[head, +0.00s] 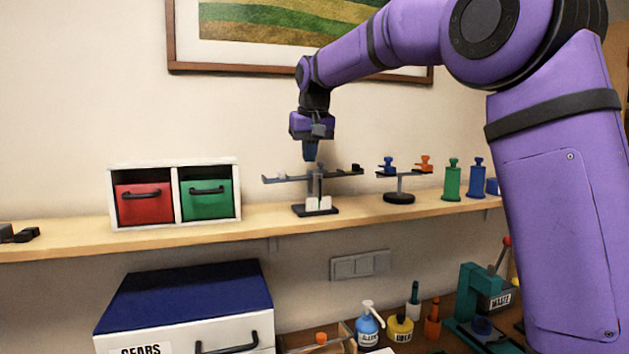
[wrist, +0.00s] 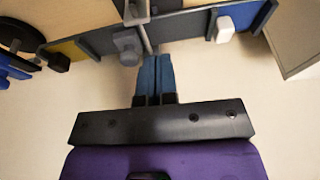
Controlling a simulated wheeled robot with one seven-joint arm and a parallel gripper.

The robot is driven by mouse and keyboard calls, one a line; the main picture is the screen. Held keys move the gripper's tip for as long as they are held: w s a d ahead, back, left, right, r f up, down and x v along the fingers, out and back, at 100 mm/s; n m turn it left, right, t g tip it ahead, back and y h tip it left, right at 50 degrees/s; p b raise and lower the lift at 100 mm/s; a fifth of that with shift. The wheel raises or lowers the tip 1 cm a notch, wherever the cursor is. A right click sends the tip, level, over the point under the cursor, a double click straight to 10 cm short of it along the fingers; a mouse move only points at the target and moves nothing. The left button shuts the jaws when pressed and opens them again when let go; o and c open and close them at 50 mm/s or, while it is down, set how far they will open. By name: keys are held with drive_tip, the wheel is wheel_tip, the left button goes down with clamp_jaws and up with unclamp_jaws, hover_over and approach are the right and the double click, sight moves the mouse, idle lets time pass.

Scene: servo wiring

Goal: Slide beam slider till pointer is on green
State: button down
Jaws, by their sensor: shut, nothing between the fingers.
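The balance stands on the shelf, its long beam (head: 290,178) on a post above a dark base (head: 316,211). A pale card (head: 319,203) sits low on it; pointer and green mark cannot be made out. In the wrist view the beam (wrist: 185,27) carries a grey block (wrist: 127,45) near the post, probably the slider. A white block (wrist: 222,28) and a small black block (wrist: 58,61) sit farther out on opposite sides. My gripper (head: 310,158) is shut and empty just above the beam's middle; its blue fingertips (wrist: 154,58) are close beside the grey block.
A second small balance (head: 399,185) with blue and orange weights stands to the right, then green (head: 452,180) and blue (head: 477,180) weights. A white cubby (head: 174,167) with red and green drawers stands left. The wall is behind; a bench with bottles lies below.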

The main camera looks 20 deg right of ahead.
drive_tip(key=shift+f, duration=1.15)
drive_tip(key=shift+d, duration=0.6)
drive_tip(key=shift+r, duration=0.1)
idle(0.3)
drive_tip(key=shift+a+r, duration=0.2)
drive_tip(key=shift+r, duration=0.75)
drive_tip(key=shift+a+r, duration=0.2)
drive_tip(key=shift+r, duration=0.8)
drive_tip(key=shift+a+r, duration=0.2)
drive_tip(key=shift+r, duration=0.75)
